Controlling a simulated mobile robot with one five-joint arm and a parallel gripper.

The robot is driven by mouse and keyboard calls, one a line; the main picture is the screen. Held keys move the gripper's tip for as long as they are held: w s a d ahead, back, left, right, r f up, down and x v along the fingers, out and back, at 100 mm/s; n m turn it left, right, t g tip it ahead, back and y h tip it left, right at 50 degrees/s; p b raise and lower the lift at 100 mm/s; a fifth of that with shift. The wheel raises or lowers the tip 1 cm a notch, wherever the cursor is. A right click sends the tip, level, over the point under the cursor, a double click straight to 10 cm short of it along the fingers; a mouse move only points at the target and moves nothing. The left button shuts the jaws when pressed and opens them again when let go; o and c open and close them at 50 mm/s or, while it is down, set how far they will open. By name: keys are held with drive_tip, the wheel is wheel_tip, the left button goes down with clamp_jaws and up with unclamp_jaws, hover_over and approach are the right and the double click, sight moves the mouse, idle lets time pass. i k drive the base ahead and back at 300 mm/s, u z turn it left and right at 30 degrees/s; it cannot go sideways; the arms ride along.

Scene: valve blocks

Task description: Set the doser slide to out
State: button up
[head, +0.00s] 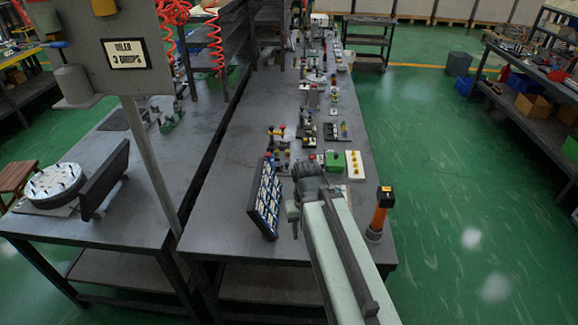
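My arm reaches in from the bottom right over the near end of the long grey table (222,195). My gripper (308,170) is at the dark far end of the arm, low over the table. Its fingers are too small and too covered by my wrist to show whether they are open or shut. Just beyond it are a small green block (333,160) and a pale plate with yellow knobs (354,163). I cannot tell which of the small devices is the doser, nor where its slide stands.
A dark panel with pale cards (266,198) stands left of my arm. An orange post with a black top (380,212) stands right. Several small valve devices (310,130) line the table behind. A sign (125,53) on a pole stands front left. Green floor lies open at right.

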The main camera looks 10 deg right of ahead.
sight(285, 169)
drive_tip(key=u, duration=1.25)
drive_tip(key=i, duration=0.45)
drive_tip(key=z, duration=0.05)
